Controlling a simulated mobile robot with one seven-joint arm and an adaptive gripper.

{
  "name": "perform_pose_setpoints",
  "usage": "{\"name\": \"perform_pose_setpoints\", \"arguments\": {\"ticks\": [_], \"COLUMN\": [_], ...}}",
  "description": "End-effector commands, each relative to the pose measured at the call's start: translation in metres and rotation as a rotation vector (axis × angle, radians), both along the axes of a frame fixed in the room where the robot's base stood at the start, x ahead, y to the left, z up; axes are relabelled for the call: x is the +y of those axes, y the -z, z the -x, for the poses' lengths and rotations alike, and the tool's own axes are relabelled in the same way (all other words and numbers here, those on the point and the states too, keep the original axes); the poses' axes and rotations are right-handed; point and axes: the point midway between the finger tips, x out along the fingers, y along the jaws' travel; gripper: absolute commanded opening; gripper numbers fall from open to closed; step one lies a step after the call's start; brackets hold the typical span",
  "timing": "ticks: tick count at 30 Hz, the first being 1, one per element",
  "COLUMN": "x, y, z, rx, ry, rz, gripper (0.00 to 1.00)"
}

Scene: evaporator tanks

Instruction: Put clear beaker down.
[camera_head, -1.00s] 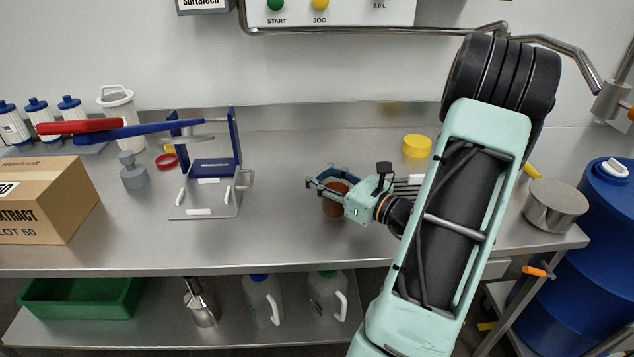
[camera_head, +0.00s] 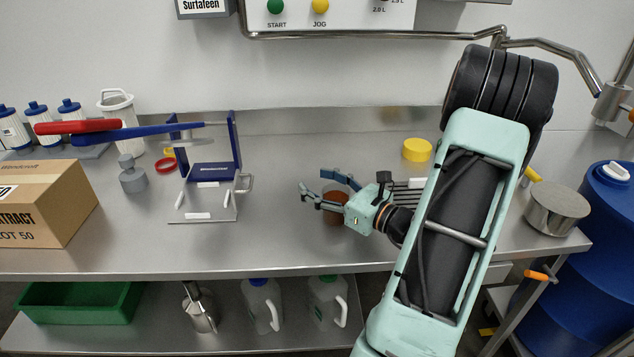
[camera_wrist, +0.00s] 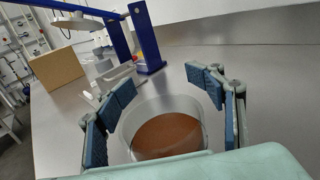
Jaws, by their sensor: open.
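The clear beaker (camera_wrist: 152,104) holds a reddish-brown content and stands on the steel bench. In the head view the beaker (camera_head: 335,207) shows only in part behind my gripper. My gripper (camera_head: 325,186) is open, with its fingers on either side of the beaker. In the wrist view my gripper (camera_wrist: 155,108) has its blue finger pads spread apart around the beaker, and the beaker's near side is hidden by the gripper body.
A blue press frame (camera_head: 208,170) with a long lever stands left of my gripper. A yellow lid (camera_head: 417,150) lies behind it, and a steel pot (camera_head: 557,206) stands at the right end. The bench (camera_head: 285,235) is clear between the press and beaker.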

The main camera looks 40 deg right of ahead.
Motion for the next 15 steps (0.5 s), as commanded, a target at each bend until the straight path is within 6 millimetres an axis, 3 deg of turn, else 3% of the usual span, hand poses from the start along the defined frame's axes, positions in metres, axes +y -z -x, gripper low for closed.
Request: {"name": "perform_pose_setpoints", "arguments": {"ticks": [5, 15], "x": [-0.002, -0.019], "y": [-0.004, -0.004], "z": [0.004, 0.070], "rx": [0.001, 0.001], "ry": [0.002, 0.005], "rz": [-0.001, -0.002], "gripper": [0.59, 0.59]}}
